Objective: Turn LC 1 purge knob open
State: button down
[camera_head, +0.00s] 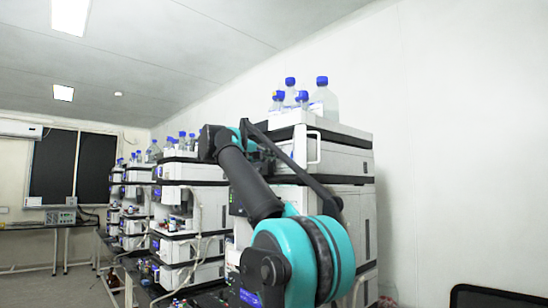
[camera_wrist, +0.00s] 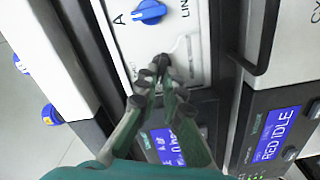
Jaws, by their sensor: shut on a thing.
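In the wrist view, my gripper (camera_wrist: 160,77) reaches up to a pale front panel (camera_wrist: 195,50) of an LC stack. Its two green fingers come together with dark tips shut on a small black knob (camera_wrist: 162,60); the tips hide most of it, so its turn angle cannot be told. A blue knob (camera_wrist: 149,12) beside a letter "A" sits above it on the same panel, clear of the fingers. In the head view, my arm covers the front of the nearest LC stack (camera_head: 348,160), and my gripper is hidden there.
In the wrist view, a dark bar handle (camera_wrist: 268,40) stands out right of the panel, and a blue "RED IDLE" display (camera_wrist: 275,135) is lower right. In the head view, blue-capped bottles (camera_head: 324,100) stand atop the nearest stack; more stacks (camera_head: 190,190) line up to the left.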

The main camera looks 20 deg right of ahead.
jog(key=n, duration=0.4)
jog(key=shift+f+n, duration=0.15)
jog(key=shift+n, duration=0.15)
dwell(0.5)
jog(key=c, duration=1.7)
grip_release()
jog(key=v, duration=1.2)
